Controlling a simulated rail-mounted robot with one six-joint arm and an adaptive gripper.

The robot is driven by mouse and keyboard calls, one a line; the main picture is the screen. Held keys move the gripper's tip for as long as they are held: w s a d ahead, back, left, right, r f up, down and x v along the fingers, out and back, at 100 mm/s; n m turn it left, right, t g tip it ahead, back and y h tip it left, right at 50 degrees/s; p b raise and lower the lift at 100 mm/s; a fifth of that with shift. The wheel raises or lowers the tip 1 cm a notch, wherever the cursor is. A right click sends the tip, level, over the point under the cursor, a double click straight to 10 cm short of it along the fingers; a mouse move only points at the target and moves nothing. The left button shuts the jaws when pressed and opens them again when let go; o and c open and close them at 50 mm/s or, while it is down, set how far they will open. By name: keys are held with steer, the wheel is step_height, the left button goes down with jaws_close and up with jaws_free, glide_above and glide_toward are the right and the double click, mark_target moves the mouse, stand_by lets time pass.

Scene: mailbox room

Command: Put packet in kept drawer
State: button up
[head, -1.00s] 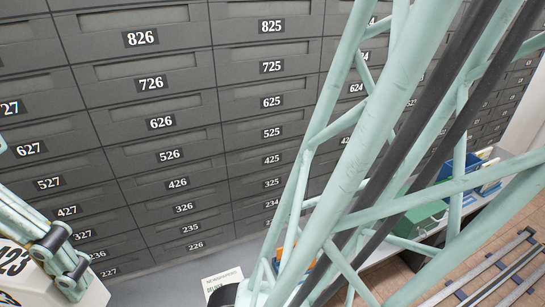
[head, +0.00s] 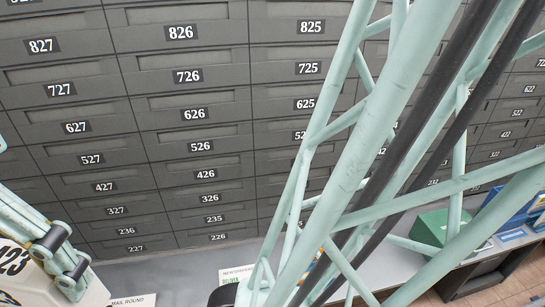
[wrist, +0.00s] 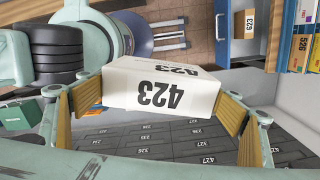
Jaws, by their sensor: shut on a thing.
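The packet is a white box marked 423 (wrist: 160,84). It sits between the two fingers of my gripper (wrist: 150,110), which is shut on it. In the head view the packet (head: 14,272) shows at the lower left, partly cut off by the frame edge, beside my gripper. A wall of dark grey numbered drawers (head: 187,77) fills the head view. The drawers I can see there are shut. My arm's lattice hides part of the wall to the right, and I see no drawer marked 423 or marked as kept.
A grey counter (head: 190,268) runs below the drawers, with paper signs on it. A green box (head: 432,228) and blue trays (head: 510,215) stand at the right.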

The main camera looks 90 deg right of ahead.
steer(key=shift+w, duration=0.1)
steer(key=w+a+f+n, duration=0.3)
steer(key=w+f+n, duration=0.3)
steer(key=w, duration=0.6)
steer(key=w+a+f+n, duration=0.3)
steer(key=w+f+n, duration=0.35)
steer(key=w, duration=0.65)
steer(key=w+a+f+n, duration=0.3)
steer(key=w+f, duration=0.1)
steer(key=f, duration=0.5)
steer(key=w+a+f+n, duration=0.2)
steer(key=w+a+f, duration=0.2)
steer(key=f, duration=0.5)
steer(key=w+a+f+n, duration=0.3)
steer(key=w+f, duration=0.3)
steer(key=f, duration=0.3)
steer(key=shift+w+a+f+n+p, duration=0.25)
steer(key=shift+a+f+n+p, duration=0.1)
steer(key=shift+a+p, duration=0.1)
step_height(320, 180, down, 14)
steer(key=b, duration=0.2)
steer(key=shift+b, duration=0.35)
steer(key=shift+f, duration=0.1)
